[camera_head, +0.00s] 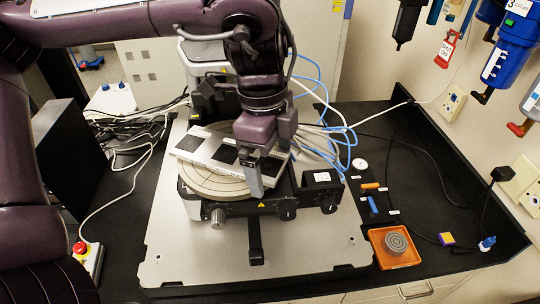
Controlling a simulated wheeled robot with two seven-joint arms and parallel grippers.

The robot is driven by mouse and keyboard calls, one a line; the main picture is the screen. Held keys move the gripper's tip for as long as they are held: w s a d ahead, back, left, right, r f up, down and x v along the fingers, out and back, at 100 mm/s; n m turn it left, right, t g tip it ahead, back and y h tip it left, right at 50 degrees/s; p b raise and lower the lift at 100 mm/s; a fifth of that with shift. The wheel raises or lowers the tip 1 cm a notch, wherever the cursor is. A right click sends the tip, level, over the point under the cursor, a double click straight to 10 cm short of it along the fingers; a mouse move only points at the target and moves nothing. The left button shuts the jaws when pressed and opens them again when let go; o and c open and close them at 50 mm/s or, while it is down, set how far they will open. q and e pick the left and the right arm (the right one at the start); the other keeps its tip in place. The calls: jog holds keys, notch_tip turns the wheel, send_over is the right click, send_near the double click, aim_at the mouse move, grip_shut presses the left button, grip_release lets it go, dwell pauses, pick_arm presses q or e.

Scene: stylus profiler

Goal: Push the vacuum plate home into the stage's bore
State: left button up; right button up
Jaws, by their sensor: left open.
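A round grey disc with concentric rings, which looks like the vacuum plate (395,242), lies in an orange tray (380,262) at the right of the bench. The round beige stage (212,184) is in the middle, on the instrument. The stage's bore cannot be made out; the silver plate and my gripper cover part of the stage.
Knobs (217,217) and a black box (322,180) stick out at the instrument's front and right. Blue and white cables (340,150) lie behind. Small orange and blue tools (372,204) lie above the tray. The grey base plate (190,258) has clear room in front.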

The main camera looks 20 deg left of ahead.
pick_arm(q)
jog(key=r+p, duration=0.2)
jog(key=shift+w+r+p, duration=0.3)
jog(key=shift+p, duration=0.05)
jog(key=shift+r+b, duration=0.15)
jog(key=shift+b, duration=0.15)
notch_tip(320, 180, up, 3)
jog(key=shift+s+r, duration=0.15)
jog(key=shift+r, duration=0.3)
jog(key=shift+r, duration=0.15)
